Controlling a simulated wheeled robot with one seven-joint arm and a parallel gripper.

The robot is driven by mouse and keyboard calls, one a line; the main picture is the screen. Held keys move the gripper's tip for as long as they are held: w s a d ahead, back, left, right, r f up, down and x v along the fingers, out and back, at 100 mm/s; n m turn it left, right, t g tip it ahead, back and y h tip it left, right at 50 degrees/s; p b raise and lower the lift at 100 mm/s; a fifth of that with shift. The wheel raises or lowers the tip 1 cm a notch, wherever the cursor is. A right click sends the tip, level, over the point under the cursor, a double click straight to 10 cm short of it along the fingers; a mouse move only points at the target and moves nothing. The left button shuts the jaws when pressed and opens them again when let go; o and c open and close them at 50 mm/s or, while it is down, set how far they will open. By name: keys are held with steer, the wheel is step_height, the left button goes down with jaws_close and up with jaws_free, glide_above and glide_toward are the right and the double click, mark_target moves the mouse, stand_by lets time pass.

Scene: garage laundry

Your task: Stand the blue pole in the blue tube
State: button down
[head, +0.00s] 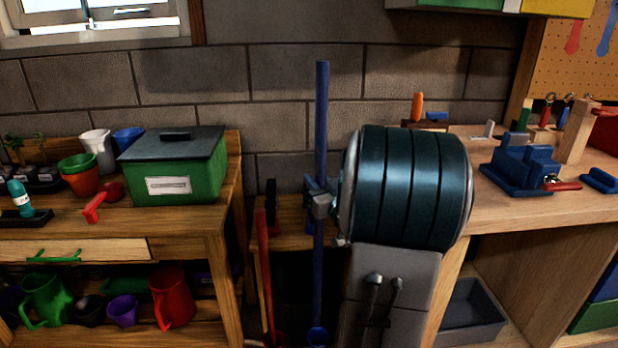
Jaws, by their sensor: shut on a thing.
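The blue pole (321,120) stands nearly upright in the middle of the head view, tall and thin. My gripper (320,202) is shut on it around its middle. The pole runs down to the blue tube (318,337), whose round rim shows at the bottom edge of the view. The pole's lower end overlaps the tube's mouth in the picture; I cannot tell how deep it sits, and the tube's lower part is out of view.
A red pole (265,265) stands just left of the blue one, between the two benches. A green box (175,165) with a dark lid and several pots are on the left bench (190,222). A blue vise (522,165) is on the right bench (500,212).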

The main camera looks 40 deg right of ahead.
mark_target(322, 256)
steer(key=shift+s+d+r, duration=0.1)
steer(key=shift+d+r, duration=0.1)
steer(key=shift+s+a+f+b, duration=0.1)
steer(key=shift+s+f+b, duration=0.05)
steer(key=shift+f+b, duration=0.3)
step_height(322, 256, down, 21)
steer(key=b, duration=1.9)
steer(key=shift+f, duration=0.1)
